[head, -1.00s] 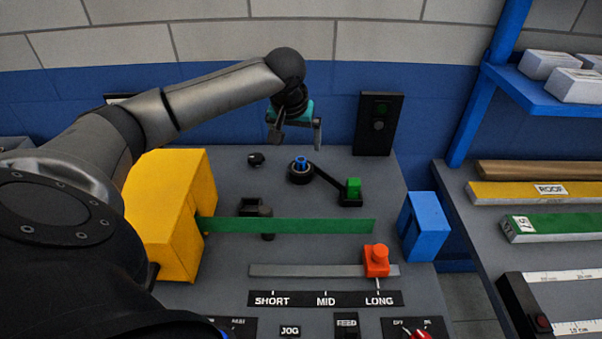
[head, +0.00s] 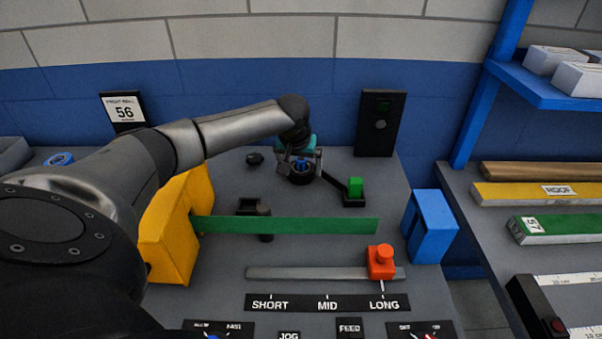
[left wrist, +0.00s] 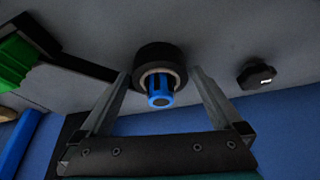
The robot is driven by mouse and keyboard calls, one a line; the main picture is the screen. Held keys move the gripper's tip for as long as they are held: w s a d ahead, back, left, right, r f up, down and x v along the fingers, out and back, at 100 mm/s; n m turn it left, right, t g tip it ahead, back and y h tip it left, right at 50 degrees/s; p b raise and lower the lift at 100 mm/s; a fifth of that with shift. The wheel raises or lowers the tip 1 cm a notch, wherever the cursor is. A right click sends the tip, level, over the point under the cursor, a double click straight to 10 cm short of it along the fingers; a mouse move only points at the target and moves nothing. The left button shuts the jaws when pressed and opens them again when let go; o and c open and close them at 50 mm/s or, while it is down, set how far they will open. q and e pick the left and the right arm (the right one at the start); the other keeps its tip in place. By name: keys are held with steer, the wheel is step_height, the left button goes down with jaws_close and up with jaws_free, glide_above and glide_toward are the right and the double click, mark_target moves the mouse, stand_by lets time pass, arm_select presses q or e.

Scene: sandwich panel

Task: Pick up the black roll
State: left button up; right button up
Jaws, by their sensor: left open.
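The black roll (head: 302,176) sits on the grey panel around a blue spindle (head: 301,164), towards the back of the panel. In the left wrist view the black roll (left wrist: 158,62) shows a pale inner ring, with the blue spindle (left wrist: 160,92) sticking out of its middle. My left gripper (head: 300,168) is at the roll. In the left wrist view its two fingers (left wrist: 160,80) are spread, one on each side of the roll. I cannot tell whether the fingers touch it. My right gripper is not in view.
A black arm with a green block (head: 355,186) stands right of the roll. A black knob (head: 255,158) lies to its left. A green strip (head: 300,225) runs in front, from a yellow block (head: 170,235) towards a blue block (head: 431,228). A black switch box (head: 378,122) stands behind.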

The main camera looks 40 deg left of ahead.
arm_select(q)
steer(key=shift+c, duration=0.2)
steer(key=c, duration=1.2)
step_height(320, 180, up, 20)
steer(key=p, duration=0.4)
steer(key=shift+f+p, duration=0.15)
steer(key=shift+p, duration=0.25)
steer(key=shift+r, duration=0.2)
